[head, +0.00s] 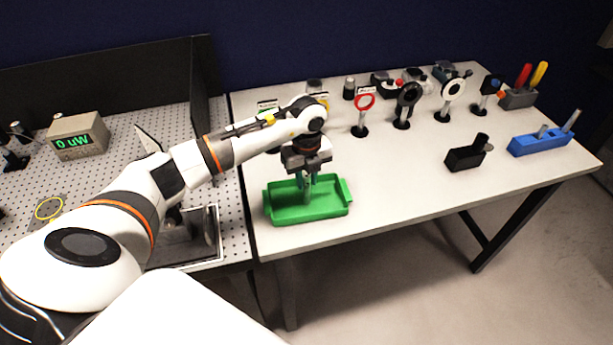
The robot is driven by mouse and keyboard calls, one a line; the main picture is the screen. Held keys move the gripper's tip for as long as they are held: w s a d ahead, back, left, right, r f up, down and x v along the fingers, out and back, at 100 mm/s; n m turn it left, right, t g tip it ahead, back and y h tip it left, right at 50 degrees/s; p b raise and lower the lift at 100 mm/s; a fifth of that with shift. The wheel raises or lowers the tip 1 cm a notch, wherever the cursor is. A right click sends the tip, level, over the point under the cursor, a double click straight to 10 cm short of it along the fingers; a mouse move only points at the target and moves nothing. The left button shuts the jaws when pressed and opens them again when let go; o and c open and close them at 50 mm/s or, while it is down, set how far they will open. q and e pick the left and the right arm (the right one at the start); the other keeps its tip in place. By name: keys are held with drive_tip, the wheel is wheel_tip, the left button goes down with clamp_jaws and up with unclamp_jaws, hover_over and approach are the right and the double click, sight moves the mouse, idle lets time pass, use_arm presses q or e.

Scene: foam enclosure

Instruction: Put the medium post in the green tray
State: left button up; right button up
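The green tray (338,207) sits near the front left corner of the white table. My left gripper (308,198) points straight down over the tray, with its fingertips inside the tray outline. The fingers look close together, and I cannot make out whether a post is between them. A blue block (528,146) at the table's right holds a short post (542,131) and a taller post (571,121), both upright. I cannot pick out a medium post for certain. My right gripper is not in view.
A black holder (463,159) stands left of the blue block. Mounted optics, including a red ring (364,102) and a white ring (453,88), line the back. A tool holder (519,98) is at the back right. The table between tray and black holder is clear.

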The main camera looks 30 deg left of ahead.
use_arm(q)
drive_tip(key=shift+o, duration=0.9)
drive_tip(key=shift+r, duration=0.1)
drive_tip(key=shift+r, duration=0.25)
wheel_tip(320, 180, up, 12)
drive_tip(key=b, duration=0.3)
drive_tip(key=shift+b, duration=0.3)
drive_tip(key=shift+f, duration=0.15)
